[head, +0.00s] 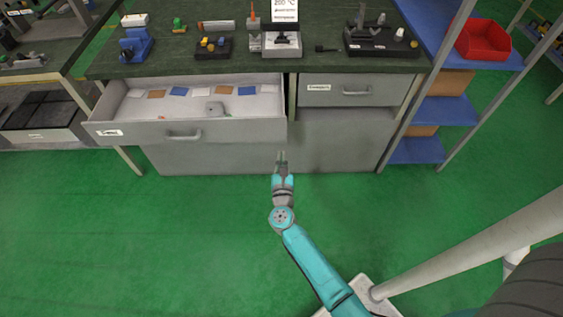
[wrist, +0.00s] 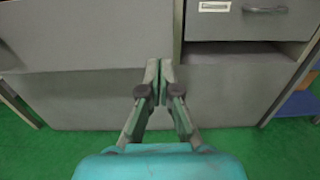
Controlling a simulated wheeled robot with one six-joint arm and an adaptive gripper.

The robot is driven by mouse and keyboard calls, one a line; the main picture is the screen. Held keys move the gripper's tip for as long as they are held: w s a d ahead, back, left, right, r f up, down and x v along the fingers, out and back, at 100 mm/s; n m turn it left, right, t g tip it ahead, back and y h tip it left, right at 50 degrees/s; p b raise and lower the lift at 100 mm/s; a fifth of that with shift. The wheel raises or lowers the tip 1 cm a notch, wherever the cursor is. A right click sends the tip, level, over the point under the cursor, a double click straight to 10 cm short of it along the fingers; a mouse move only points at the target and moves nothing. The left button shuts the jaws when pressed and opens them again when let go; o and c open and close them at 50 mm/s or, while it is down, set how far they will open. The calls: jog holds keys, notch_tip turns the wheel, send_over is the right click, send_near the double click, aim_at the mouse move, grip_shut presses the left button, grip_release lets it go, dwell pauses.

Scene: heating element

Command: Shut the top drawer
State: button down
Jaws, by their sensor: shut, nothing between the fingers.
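The top left drawer (head: 232,133) of the workbench is pulled open in the head view. Its grey front has a bar handle (head: 183,136) and a white label. My gripper (head: 281,155) is shut and empty, low in front of the bench, near the right end of the open drawer's front. In the wrist view my gripper (wrist: 160,64) points at the bench front, with a grey drawer front (wrist: 85,35) at the upper left. I cannot tell whether the fingertips touch anything.
A second drawer (head: 350,90) at the right is shut; open space shows under it. The bench top (head: 330,62) holds a blue vise, black trays and a display sign. A blue shelf with a red bin (head: 483,40) stands at the right. The green floor (head: 150,240) is clear.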

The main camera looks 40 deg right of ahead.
aim_at(281, 131)
jog(key=x, duration=0.9)
jog(key=shift+w+d, duration=0.25)
jog(key=shift+w, duration=0.05)
jog(key=shift+w, duration=0.1)
